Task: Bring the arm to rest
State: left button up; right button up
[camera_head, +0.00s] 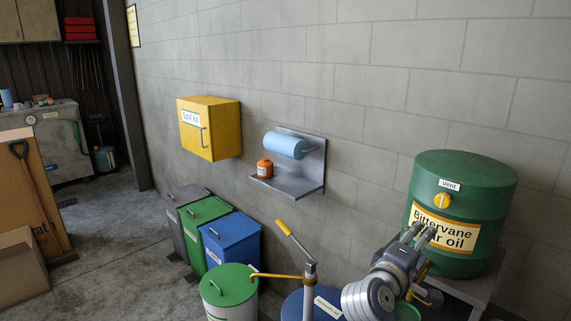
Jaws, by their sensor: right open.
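My right gripper (423,234) is at the lower right, at the end of my grey arm. Its fingers point up and away, and they are open with nothing seen between them. In the picture they overlap the lower left of the label on the green gear oil drum (478,185). I cannot tell whether they touch the drum. My left gripper is not in view.
A pump with a yellow handle (284,228) stands left of my arm, beside a green lidded drum (229,287). Grey, green and blue bins (231,239) line the wall. A yellow spill kit (209,128) and paper roll shelf (299,181) hang above.

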jog(key=s+a+f+m+g+y, duration=0.1)
jog(key=s+f+y, duration=0.2)
jog(key=s+f, duration=0.5)
jog(key=s+a+f+m+g+y, duration=0.1)
jog(key=s+a+f+g+y, duration=0.15)
jog(key=f, duration=0.85)
jog(key=s+a+f+m+g+y, duration=0.1)
jog(key=s+a+f+y, duration=0.2)
jog(key=s, duration=0.4)
jog(key=s+a+f+m+g+y, duration=0.15)
jog(key=s+f, duration=0.25)
jog(key=s, duration=0.4)
jog(key=s+a+f+m+g+y, duration=0.2)
jog(key=s+a+f, duration=0.2)
jog(key=s, duration=0.3)
notch_tip(320, 180, down, 34)
jog(key=s+g+b, duration=0.1)
jog(key=s+b, duration=0.1)
jog(key=b, duration=0.6)
jog(key=s+d+f+b, duration=0.1)
jog(key=s+f+b, duration=0.2)
jog(key=s+f, duration=0.5)
jog(key=s+d+f+g+b, duration=0.1)
jog(key=s+d+f+b, duration=0.1)
jog(key=s+f, duration=0.7)
notch_tip(320, 180, down, 6)
jog(key=shift+r+n+b, duration=0.25)
jog(key=shift+n+b, duration=0.2)
jog(key=shift+b, duration=0.25)
